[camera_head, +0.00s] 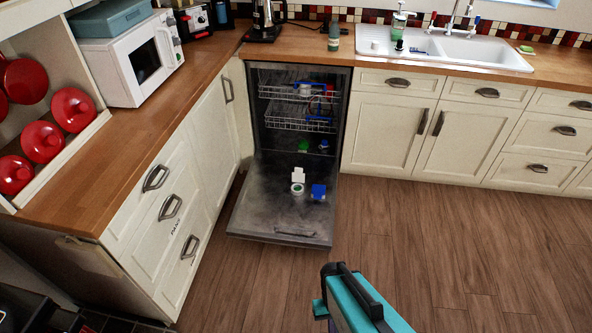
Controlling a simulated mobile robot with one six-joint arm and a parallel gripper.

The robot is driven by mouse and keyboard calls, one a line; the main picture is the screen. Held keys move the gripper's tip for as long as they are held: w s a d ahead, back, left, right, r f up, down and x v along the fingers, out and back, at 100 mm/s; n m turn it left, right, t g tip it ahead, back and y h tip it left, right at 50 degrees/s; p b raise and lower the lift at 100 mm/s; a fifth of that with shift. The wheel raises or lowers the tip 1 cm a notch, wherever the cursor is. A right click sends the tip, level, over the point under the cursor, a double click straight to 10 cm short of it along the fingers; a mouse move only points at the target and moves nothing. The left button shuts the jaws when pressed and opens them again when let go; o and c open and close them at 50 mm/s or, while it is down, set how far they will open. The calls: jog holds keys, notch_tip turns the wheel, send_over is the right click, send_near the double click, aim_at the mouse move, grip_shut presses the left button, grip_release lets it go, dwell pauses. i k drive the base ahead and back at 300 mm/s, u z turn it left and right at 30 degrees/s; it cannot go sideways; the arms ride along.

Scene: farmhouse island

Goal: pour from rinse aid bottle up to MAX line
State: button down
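The dishwasher (290,222) stands open with its door down flat. On the door's inner face are a round white fitting with a green centre (297,188), a raised white flap (298,174) behind it, and a blue piece (318,191) to the right. A MAX line is too small to make out. A dark green bottle (333,37) stands upright on the counter above the dishwasher; I cannot read whether it is the rinse aid bottle. My gripper (333,284), black on a teal arm, is at the bottom centre, over the floor and well short of the door. Its fingers are unclear.
A pump bottle (399,22) and a small dark bottle (399,46) are by the sink (470,50). Racks (300,120) with a few items sit inside the dishwasher. A kettle (264,20) and white microwave (136,60) are on the left counter. Floor (440,240) at right is clear.

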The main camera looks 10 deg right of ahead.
aim_at(334, 35)
jog(key=u, duration=0.05)
jog(key=i, duration=0.9)
jog(key=z, duration=0.05)
